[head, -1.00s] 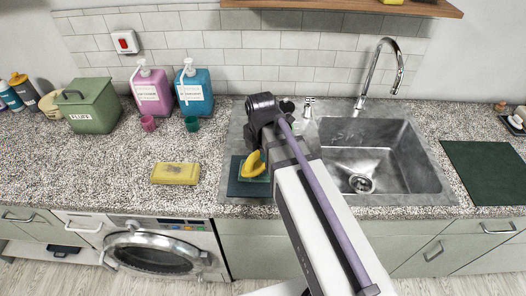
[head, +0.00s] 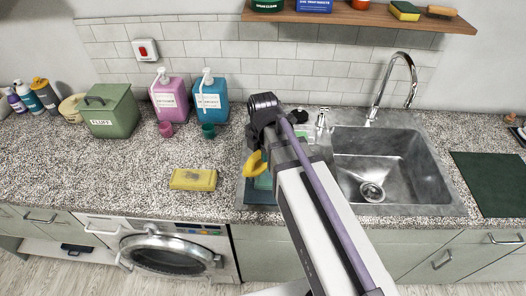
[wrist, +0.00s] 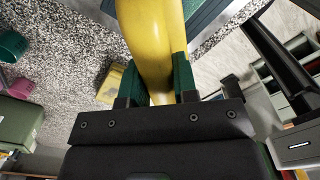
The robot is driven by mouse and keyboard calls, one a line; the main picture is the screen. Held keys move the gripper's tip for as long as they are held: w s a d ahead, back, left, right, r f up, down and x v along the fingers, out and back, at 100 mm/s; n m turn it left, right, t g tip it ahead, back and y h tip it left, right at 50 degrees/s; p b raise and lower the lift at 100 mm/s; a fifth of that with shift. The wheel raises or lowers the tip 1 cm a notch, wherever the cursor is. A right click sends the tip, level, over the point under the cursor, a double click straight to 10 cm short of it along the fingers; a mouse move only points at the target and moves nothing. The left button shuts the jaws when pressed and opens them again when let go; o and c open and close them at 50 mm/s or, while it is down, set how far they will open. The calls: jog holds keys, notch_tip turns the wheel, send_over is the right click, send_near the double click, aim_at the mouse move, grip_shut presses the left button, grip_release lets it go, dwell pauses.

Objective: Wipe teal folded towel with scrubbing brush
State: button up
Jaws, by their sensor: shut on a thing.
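My gripper (wrist: 157,85) is shut on the yellow scrubbing brush (wrist: 150,35), whose smooth yellow body stands between the green finger pads. In the head view the brush (head: 254,163) sticks out left of my wrist, over the back left part of the teal folded towel (head: 258,197). The towel lies flat on the counter at the left edge of the sink, partly hidden by my arm. A blue-teal edge of it shows at the top of the wrist view (wrist: 207,16). The brush's bristles are hidden, and I cannot tell whether they touch the towel.
A green bin (head: 110,110), pink bottle (head: 170,97) and blue bottle (head: 210,100) stand behind. The left front counter is clear.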

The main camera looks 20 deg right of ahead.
jog(key=shift+r+p, duration=1.35)
jog(key=shift+r, duration=0.35)
